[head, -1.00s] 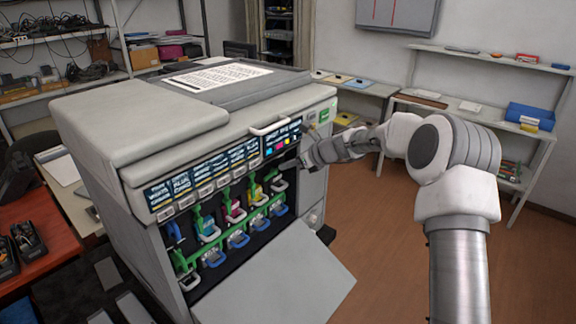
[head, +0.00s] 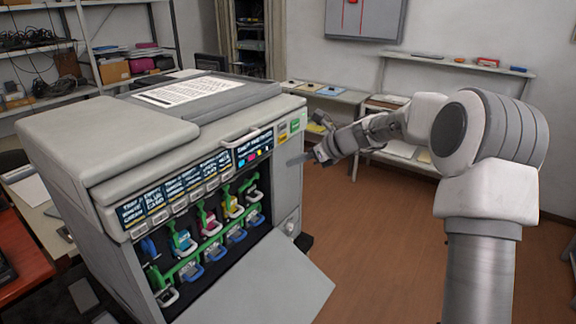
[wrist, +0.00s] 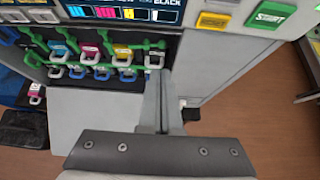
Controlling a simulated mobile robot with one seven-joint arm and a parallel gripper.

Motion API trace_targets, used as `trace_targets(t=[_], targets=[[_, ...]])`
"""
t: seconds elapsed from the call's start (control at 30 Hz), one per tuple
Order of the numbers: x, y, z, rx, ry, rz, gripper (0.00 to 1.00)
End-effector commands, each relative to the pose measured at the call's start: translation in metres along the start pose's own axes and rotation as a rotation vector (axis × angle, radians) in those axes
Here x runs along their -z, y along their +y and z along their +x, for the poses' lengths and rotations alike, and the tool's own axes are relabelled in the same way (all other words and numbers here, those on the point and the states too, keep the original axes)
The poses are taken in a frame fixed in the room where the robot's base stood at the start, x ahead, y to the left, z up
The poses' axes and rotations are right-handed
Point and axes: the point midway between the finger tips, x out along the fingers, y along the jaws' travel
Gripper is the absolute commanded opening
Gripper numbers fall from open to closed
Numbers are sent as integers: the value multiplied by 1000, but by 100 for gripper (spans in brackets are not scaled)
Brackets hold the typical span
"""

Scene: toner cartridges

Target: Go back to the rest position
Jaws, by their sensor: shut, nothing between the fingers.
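My gripper (wrist: 160,112) is shut and empty in the wrist view, its two fingers together in front of the printer. In the head view my gripper (head: 314,157) is just right of the printer's front, level with the upper part of the open bay. The printer (head: 140,130) stands at the left with its front flap (head: 265,290) folded down. Several toner cartridges with green levers sit in the bay, among them a yellow cartridge (head: 231,204), a magenta cartridge (head: 208,220) and a cyan cartridge (head: 183,240).
A green START button (wrist: 270,15) and a yellow button (wrist: 213,20) are on the printer's right front. A red table (head: 30,262) is at the left. Shelves (head: 460,64) stand along the back wall. The brown floor (head: 375,225) right of the printer is clear.

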Motion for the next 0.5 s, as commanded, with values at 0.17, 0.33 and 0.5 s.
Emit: trace_targets(t=[0.17,0.33,0.5], targets=[[0,0,-1,0,0,0,0],[-1,1,-1,0,2,-7,0],[-6,23,-15,-7,53,-153,0]])
